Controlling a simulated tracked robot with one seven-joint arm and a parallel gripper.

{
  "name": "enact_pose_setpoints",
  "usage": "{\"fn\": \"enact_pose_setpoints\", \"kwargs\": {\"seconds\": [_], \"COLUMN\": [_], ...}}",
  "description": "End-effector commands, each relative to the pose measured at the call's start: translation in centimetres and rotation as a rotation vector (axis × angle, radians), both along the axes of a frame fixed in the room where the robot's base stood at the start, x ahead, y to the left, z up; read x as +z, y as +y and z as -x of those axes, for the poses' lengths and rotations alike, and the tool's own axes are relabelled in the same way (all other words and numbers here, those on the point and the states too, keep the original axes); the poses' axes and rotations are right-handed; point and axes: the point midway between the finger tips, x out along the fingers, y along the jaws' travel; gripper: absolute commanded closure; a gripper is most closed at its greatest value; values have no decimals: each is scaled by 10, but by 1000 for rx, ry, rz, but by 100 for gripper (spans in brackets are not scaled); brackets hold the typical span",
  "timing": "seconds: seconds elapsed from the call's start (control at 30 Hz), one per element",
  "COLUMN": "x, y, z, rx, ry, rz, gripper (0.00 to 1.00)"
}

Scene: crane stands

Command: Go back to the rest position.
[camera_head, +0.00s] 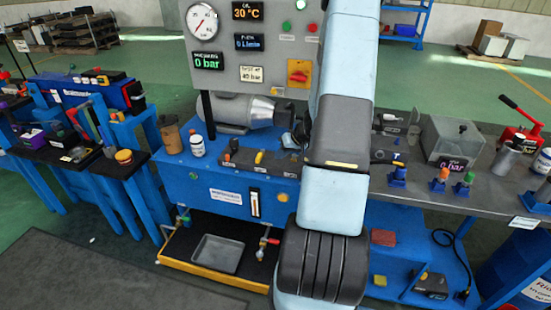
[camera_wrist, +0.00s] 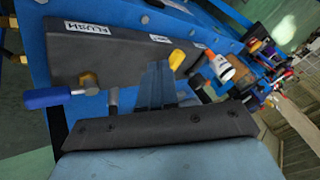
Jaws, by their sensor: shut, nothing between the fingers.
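My gripper (camera_wrist: 157,82) shows in the wrist view with its two fingers together and nothing between them. It points toward a dark block labelled "FLUSH" (camera_wrist: 120,55), which carries a blue-handled lever (camera_wrist: 55,97) on the left and a yellow knob (camera_wrist: 177,59) close by the fingertips. I cannot tell whether the fingers touch the block. In the head view my pale blue and black arm spans the middle of the picture, and I cannot make out the fingers there.
The blue bench (camera_head: 185,166) carries a motor (camera_head: 238,110), a dark manifold (camera_head: 262,162) and a gauge panel (camera_head: 240,50). A grey bench (camera_head: 415,195) with a clear box (camera_head: 450,138) stands right. A tray (camera_head: 217,254) lies below. Tool stands (camera_head: 75,135) are at left. Grey mat floor (camera_head: 75,275) is clear.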

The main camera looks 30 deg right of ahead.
Motion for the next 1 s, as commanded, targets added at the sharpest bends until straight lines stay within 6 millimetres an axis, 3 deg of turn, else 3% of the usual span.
{"fn": "enact_pose_setpoints", "kwargs": {"seconds": [0.23,0.67,0.77,1.0], "x": [24,35,49,116], "y": [-2,0,9,60], "z": [18,23,20,17], "rx": [-3,1,19,100], "ry": [-1,-1,-2,6], "rz": [2,2,5,23], "gripper": [100,100,100,100]}}
